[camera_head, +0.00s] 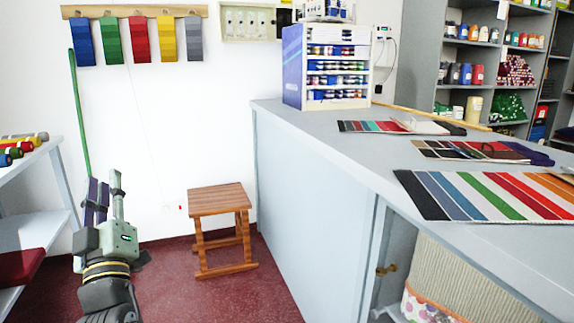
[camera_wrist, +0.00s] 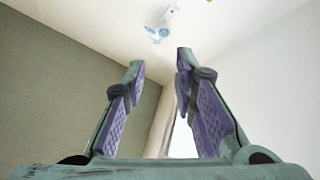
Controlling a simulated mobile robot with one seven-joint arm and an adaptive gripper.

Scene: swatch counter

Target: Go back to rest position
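My gripper (camera_head: 104,196) is at the lower left in the head view, raised and pointing upward. Its two fingers, with purple pads, stand apart with nothing between them. In the wrist view my gripper (camera_wrist: 158,68) is also open and empty, and it faces the ceiling and upper walls. My gripper is in free air, to the left of the wooden stool and touching nothing that I can see.
A wooden stool (camera_head: 219,200) stands on the red floor right of my gripper. A long counter (camera_head: 310,170) with colour swatch cards (camera_head: 495,195) fills the right side. Shelves (camera_head: 30,232) stand at left. A green pole (camera_head: 80,115) shows behind my gripper.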

